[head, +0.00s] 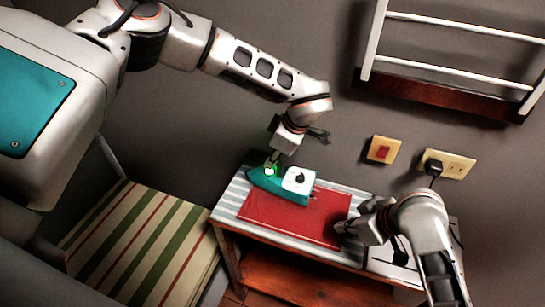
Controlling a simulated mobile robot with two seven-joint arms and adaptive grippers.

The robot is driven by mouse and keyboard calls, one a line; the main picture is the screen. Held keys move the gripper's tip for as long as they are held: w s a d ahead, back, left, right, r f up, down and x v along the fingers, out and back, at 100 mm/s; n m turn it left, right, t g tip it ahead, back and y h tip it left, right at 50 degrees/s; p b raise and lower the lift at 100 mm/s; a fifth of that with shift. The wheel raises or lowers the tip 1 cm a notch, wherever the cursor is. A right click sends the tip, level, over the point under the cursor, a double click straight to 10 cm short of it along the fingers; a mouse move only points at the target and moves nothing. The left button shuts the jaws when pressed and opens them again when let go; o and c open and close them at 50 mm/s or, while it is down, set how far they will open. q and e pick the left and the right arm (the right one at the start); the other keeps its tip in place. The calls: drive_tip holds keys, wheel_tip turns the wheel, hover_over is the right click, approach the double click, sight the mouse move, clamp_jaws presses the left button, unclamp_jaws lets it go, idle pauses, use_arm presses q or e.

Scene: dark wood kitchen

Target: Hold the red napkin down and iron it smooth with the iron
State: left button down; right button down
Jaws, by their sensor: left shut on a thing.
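The red napkin (293,221) lies flat on a striped cover on a small wooden table. The teal and white iron (292,193) rests over the napkin's far left part, its tip toward the left. My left gripper (272,169) comes down from above and is shut on the iron near its teal left part; the exact grip is small in view. My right gripper (346,227) is low at the napkin's right edge. Its fingertips are dark and partly hidden, so its opening and whether it touches the cloth are unclear.
The striped ironing cover (232,201) shows around the napkin. A striped cushioned chair (137,236) stands at left. A wall outlet (457,167) with a black plug, a red switch (382,150) and a white rack (455,35) are on the wall behind.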

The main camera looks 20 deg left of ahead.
sight(282, 163)
use_arm(q)
drive_tip(key=shift+f, duration=0.5)
idle(0.7)
drive_tip(key=shift+d, duration=0.15)
drive_tip(key=shift+d, duration=1.2)
drive_tip(key=shift+d, duration=0.1)
drive_tip(key=shift+s+d+f, duration=0.1)
drive_tip(key=shift+d, duration=1)
drive_tip(key=shift+a, duration=0.1)
drive_tip(key=shift+a, duration=1.25)
